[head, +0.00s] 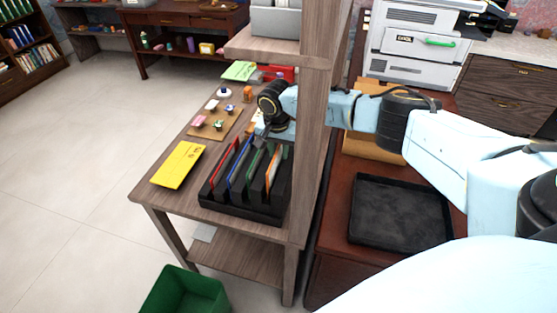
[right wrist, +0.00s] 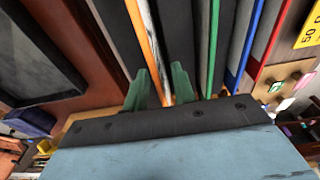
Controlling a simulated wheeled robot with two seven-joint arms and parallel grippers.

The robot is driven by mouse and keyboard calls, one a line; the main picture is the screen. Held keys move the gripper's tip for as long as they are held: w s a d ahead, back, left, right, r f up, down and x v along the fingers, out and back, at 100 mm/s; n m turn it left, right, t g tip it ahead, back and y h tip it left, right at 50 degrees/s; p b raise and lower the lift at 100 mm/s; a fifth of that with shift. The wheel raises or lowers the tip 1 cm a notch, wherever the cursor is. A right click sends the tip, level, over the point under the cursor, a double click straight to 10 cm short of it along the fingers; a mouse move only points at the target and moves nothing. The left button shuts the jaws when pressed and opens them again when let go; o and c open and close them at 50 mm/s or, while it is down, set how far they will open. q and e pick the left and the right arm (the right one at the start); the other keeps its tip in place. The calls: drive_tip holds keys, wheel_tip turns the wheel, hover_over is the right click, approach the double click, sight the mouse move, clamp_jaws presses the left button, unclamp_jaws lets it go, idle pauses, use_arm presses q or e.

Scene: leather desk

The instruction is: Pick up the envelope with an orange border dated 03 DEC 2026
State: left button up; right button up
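The orange-bordered envelope (head: 273,170) stands upright in the right-hand part of the black file rack (head: 240,208). Its orange edge (right wrist: 145,38) also shows in the right wrist view. No date can be read on it. My right gripper (right wrist: 164,88) is open at the rack, its two green fingers apart. The envelope's edge runs down between them, with no clear grip on it. In the head view the right gripper (head: 268,138) is partly hidden at the rack's far end. My left gripper is not in view.
Red (head: 224,163), blue (head: 239,160) and green (head: 253,166) edged envelopes stand in the same rack between black dividers. A yellow sheet (head: 178,165) lies left of it. A wooden post (head: 314,150) rises beside my right forearm. An empty black tray (head: 400,215) lies right.

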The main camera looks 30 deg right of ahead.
clamp_jaws()
